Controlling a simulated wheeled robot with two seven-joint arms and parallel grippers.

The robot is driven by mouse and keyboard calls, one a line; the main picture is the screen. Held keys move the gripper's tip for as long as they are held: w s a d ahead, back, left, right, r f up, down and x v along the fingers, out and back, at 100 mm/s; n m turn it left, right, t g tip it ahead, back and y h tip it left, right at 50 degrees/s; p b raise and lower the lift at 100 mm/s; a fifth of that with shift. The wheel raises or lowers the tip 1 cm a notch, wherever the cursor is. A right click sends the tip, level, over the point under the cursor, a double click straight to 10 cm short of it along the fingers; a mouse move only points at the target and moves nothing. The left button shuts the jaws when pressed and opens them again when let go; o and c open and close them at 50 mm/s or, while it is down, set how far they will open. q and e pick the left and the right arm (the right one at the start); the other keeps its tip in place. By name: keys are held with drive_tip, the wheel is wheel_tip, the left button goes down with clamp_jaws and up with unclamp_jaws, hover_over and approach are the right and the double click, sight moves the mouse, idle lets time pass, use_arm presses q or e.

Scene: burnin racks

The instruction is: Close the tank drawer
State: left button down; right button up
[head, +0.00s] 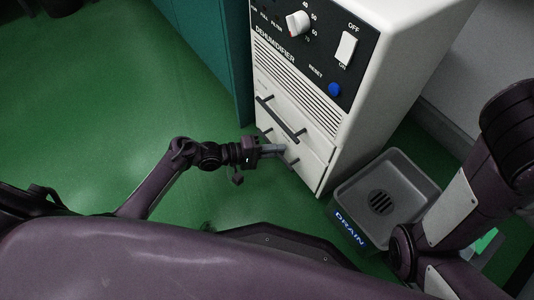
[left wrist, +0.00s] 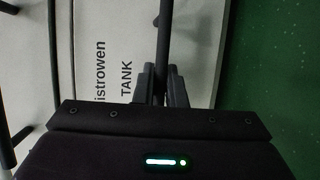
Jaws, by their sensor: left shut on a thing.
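The tank drawer (head: 312,178) is the lower white front of the dehumidifier cabinet (head: 380,60). In the left wrist view its front (left wrist: 100,22) carries the word TANK. Its dark bar handle (left wrist: 164,35) runs up between my left fingers. My left gripper (head: 278,150) is at this handle, and in the left wrist view the left gripper (left wrist: 161,88) is shut on the bar. The gripper hides part of the handle in the head view. I cannot tell how far the drawer stands out, if at all. My right gripper is not in view.
The upper drawer handle (head: 281,119) is just above my left gripper. A grey basin marked DRAIN (head: 348,228) stands on the floor right of the cabinet. A teal cabinet (head: 213,45) stands to the left. The green floor (head: 90,110) at left is clear.

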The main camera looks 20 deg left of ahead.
use_arm(q)
drive_tip(key=shift+w, duration=0.25)
drive_tip(key=c, duration=1.5)
unclamp_jaws()
drive_tip(key=shift+d, duration=0.2)
drive_tip(key=shift+r, duration=0.1)
drive_tip(key=f+p+v, duration=0.1)
drive_tip(key=p+v, duration=0.3)
drive_tip(key=v, duration=0.3)
drive_tip(key=shift+s+a+r, duration=0.25)
drive_tip(key=shift+a+r, duration=0.1)
drive_tip(key=shift+a, duration=0.1)
drive_tip(key=shift+r, duration=0.1)
